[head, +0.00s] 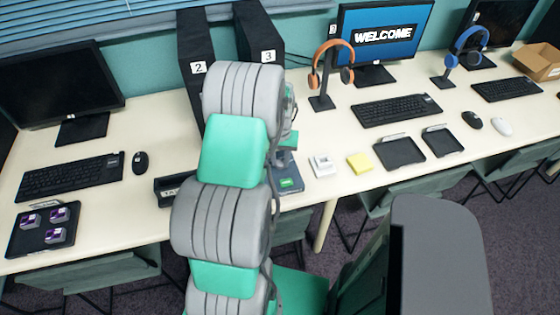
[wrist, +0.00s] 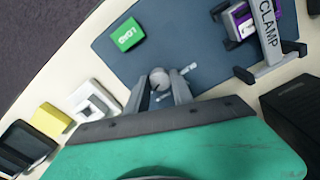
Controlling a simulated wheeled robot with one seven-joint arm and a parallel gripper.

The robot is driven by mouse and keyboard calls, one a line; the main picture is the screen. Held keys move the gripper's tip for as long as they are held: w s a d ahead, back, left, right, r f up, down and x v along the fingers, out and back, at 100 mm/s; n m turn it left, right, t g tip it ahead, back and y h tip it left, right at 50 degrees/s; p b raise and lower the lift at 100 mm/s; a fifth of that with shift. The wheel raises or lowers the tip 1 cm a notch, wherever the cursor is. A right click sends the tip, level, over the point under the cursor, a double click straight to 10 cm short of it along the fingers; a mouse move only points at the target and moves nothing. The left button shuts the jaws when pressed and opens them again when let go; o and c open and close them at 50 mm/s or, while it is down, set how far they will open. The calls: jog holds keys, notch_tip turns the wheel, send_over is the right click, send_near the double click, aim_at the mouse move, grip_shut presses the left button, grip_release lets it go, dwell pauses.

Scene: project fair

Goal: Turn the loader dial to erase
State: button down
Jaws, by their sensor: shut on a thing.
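The loader is a blue-grey plate (wrist: 205,65) in the wrist view, and part of it shows beside my arm in the head view (head: 290,168). The round grey dial (wrist: 159,77) sits on it, with a thin pale pointer or mark to its right. My gripper (wrist: 161,92) is shut on the dial, one finger on each side. A small green display (wrist: 127,34) with upside-down white lettering lies up and left of the dial. I cannot read an erase mark. In the head view my arm hides the dial and gripper.
A grey arm marked CLAMP (wrist: 268,32) stands at the plate's right, by a purple-and-white module (wrist: 238,22). A white block (head: 322,165) and yellow block (head: 360,163) lie beside the loader. A tray (head: 14,235) holding purple modules is far left.

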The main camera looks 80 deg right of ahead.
aim_at(280, 162)
dwell(0.3)
jog(key=c, duration=1.1)
grip_release()
jog(key=shift+r, duration=0.15)
notch_tip(280, 162, up, 8)
jog(key=shift+f+b, duration=0.2)
jog(key=shift+b, duration=0.25)
